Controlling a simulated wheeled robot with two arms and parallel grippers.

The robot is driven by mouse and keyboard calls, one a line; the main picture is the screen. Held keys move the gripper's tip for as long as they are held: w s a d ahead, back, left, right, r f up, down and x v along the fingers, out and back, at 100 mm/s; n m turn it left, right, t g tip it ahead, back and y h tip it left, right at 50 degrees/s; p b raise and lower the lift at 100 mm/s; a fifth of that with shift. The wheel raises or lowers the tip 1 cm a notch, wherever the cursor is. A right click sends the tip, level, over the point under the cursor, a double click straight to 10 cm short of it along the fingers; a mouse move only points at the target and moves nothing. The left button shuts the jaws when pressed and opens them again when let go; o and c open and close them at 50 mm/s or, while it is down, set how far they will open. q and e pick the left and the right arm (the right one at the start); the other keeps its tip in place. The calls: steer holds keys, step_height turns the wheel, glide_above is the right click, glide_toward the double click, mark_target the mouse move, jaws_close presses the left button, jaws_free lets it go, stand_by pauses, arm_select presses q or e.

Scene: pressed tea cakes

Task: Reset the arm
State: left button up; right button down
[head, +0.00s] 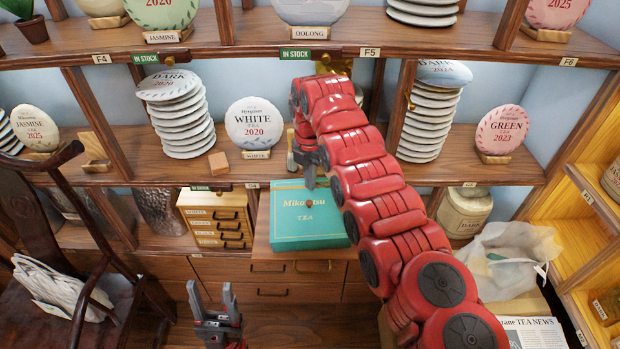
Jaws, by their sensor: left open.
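My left gripper (210,290) is low in the head view, left of centre. Its two dark fingers point up and stand apart, with nothing between them. My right arm is red and curves up from the lower right across the shelves. My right gripper (309,178) hangs from its end, dark fingers pointing down, above the teal Mikomitsu tea box (292,230). I cannot tell whether it is open or whether it touches the box. I see no object held in it. Part of the shelf behind is hidden by this arm.
Wooden shelves hold cake stacks (182,115), a White 2020 cake (253,123) and a Green 2023 cake (502,130). A small drawer chest (215,220) stands left of the box. A dark chair (75,250) is at left, a plastic bag (505,258) at right.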

mark_target(310, 200)
steer(key=shift+f+b, duration=1.2)
steer(key=shift+f, duration=1.25)
steer(key=shift+r, duration=0.1)
steer(key=shift+r, duration=1.4)
step_height(310, 200, up, 4)
steer(key=p, duration=0.3)
